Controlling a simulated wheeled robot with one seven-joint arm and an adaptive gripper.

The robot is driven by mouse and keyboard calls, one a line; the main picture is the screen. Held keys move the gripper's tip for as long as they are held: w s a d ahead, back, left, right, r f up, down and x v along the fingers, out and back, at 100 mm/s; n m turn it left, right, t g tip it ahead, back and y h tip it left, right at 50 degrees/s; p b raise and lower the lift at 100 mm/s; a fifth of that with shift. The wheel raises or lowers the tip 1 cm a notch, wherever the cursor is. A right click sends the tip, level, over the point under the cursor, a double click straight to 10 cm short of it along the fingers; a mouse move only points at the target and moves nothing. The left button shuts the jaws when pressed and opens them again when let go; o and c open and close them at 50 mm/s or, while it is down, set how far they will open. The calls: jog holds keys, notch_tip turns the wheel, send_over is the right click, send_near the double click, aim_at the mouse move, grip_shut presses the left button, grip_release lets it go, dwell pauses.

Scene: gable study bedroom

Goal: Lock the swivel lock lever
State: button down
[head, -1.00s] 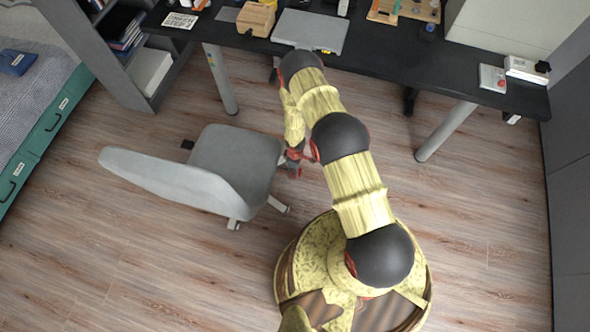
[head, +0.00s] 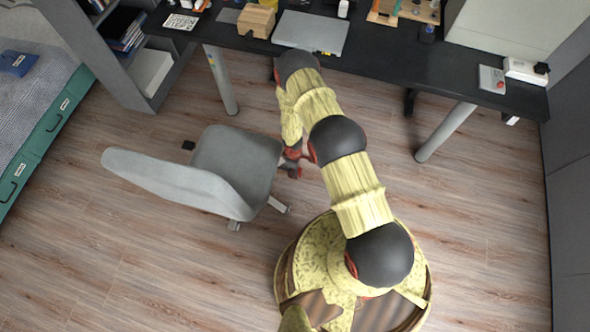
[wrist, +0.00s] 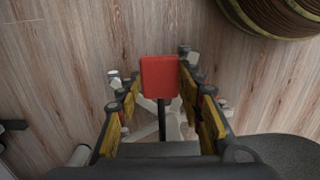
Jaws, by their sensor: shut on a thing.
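The swivel lock lever appears as a red paddle (wrist: 160,76) on a dark stem, in the middle of the wrist view. The grey swivel chair (head: 234,164) stands left of my arm in the head view; its seat hides the lever there. My gripper (wrist: 158,92) has one finger on each side of the red paddle and is shut on it; the exact contact is hard to see. In the head view my gripper (head: 292,163) is low at the right edge of the seat. The pale chair base (wrist: 172,128) shows below the paddle.
A black desk (head: 400,65) runs along the back with a closed grey laptop (head: 311,32) and a wooden box (head: 257,20) on it. A desk leg (head: 445,132) stands to the right. A bed (head: 35,110) is at far left. The wood floor (head: 480,230) at right is clear.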

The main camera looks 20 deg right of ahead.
jog(key=shift+w+a+r+g+h+p, duration=0.15)
jog(key=shift+r+g+h+p, duration=0.2)
jog(key=shift+r, duration=0.45)
jog(key=shift+w+a+r+g+h+p, duration=0.2)
jog(key=shift+r+p, duration=0.25)
jog(key=shift+r, duration=0.3)
notch_tip(320, 180, up, 6)
jog(key=w+a+g+h+b, duration=0.1)
jog(key=a+g+h+b, duration=0.1)
jog(key=h, duration=0.1)
jog(key=shift+w+r, duration=0.2)
jog(key=shift+a+h, duration=0.1)
jog(key=shift+h, duration=0.15)
jog(key=c, duration=1.2)
grip_release()
jog(key=shift+o, duration=0.2)
jog(key=v, duration=1.2)
jog(key=shift+w, duration=0.15)
